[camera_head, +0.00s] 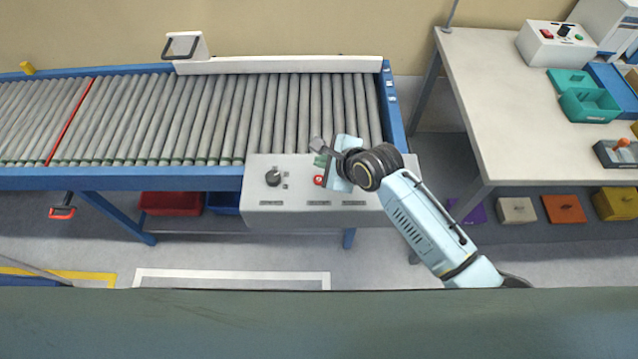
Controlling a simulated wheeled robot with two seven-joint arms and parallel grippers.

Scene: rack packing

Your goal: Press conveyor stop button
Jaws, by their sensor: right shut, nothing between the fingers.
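A grey control panel (262,214) is fixed to the front right of the roller conveyor (200,115). It carries a black knob (273,177) on its left and a small red button (319,181) near its middle. My right gripper (321,153) is shut and empty, over the panel's upper right part, just above the red button in the picture. I cannot tell whether it touches the panel. The gripper and wrist hide part of the panel's right side. My left gripper is not in view.
A white table (490,85) stands at the right with teal bins (588,105) and a white box with a red switch (556,45). Red (171,203) and blue crates sit under the conveyor. The conveyor rollers are empty.

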